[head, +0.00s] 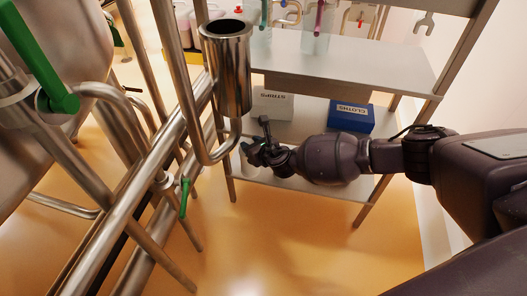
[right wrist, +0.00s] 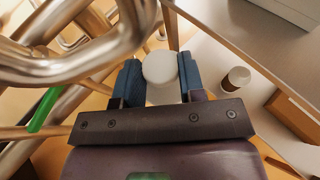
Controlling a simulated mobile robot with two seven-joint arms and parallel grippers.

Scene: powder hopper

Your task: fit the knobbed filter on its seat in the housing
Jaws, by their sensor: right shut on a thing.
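My right gripper (head: 257,153) reaches in from the right, beside the curved steel pipe and in front of the lower shelves. In the right wrist view its blue-padded fingers (right wrist: 160,85) are shut on a pale, round-topped thing (right wrist: 160,67), which looks like the knobbed filter. Only its rounded end shows clearly; the rest is hidden by the gripper. The open-topped steel cylinder (head: 231,75), which looks like the housing, stands above and left of the gripper, apart from it. Its inside is dark, and I cannot make out the seat. My left gripper is not in view.
Steel pipes (head: 137,190) with green-handled valves fill the left. A shelf rack (head: 340,62) stands behind, with a white box (head: 272,105) and a blue box (head: 351,117). A white cup-like thing (right wrist: 235,79) with a brown top shows right of the fingers. Open floor lies below.

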